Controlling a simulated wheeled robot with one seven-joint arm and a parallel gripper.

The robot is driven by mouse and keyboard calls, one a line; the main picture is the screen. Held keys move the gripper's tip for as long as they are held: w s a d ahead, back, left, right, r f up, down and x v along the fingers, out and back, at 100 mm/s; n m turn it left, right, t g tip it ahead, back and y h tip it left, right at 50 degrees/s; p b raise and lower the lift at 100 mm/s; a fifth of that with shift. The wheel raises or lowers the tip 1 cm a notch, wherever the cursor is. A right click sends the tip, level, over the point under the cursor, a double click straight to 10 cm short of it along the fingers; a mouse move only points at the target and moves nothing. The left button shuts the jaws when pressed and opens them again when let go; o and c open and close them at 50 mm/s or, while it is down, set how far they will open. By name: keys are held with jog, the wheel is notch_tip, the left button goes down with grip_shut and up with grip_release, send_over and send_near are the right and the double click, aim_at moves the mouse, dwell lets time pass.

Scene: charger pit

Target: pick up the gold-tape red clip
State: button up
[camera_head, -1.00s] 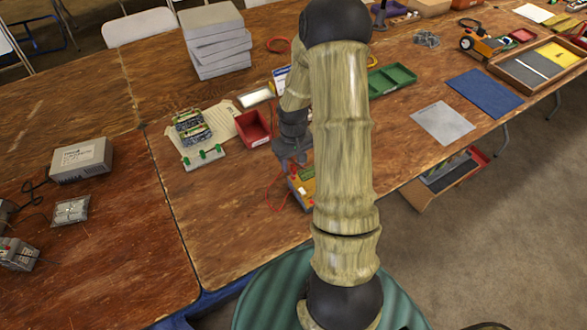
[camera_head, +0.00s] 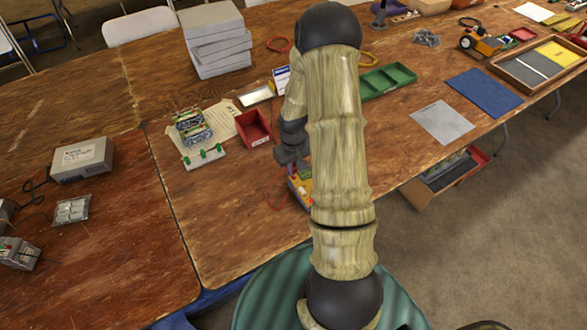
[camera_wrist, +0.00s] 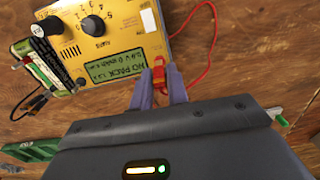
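The red clip (camera_wrist: 159,78), with a gold-yellow band, is at the end of a red wire in the wrist view. It lies between the fingertips of my gripper (camera_wrist: 159,73), beside the lower right edge of a yellow charger (camera_wrist: 105,45). The fingers stand apart, one on each side of the clip. I cannot tell whether they press on it. In the head view my gripper (camera_head: 291,155) is low over the table by the charger (camera_head: 301,190), partly behind my arm; the clip cannot be made out there.
The red wire (camera_wrist: 213,40) loops to the right of the charger. In the head view a red bin (camera_head: 253,130) and a white strip with green knobs (camera_head: 204,157) stand left of my gripper. Bare table lies in front.

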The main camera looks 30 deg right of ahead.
aim_at(294, 166)
jog(key=shift+c, duration=0.3)
jog(key=shift+w+r, duration=0.1)
jog(key=shift+r, duration=0.1)
notch_tip(294, 166, up, 9)
jog(key=shift+r+b, duration=0.1)
jog(key=shift+b, duration=0.2)
jog(key=shift+s+d+r, duration=0.1)
jog(key=shift+s+r, duration=0.1)
jog(key=shift+r, duration=0.05)
jog(key=shift+w, duration=0.1)
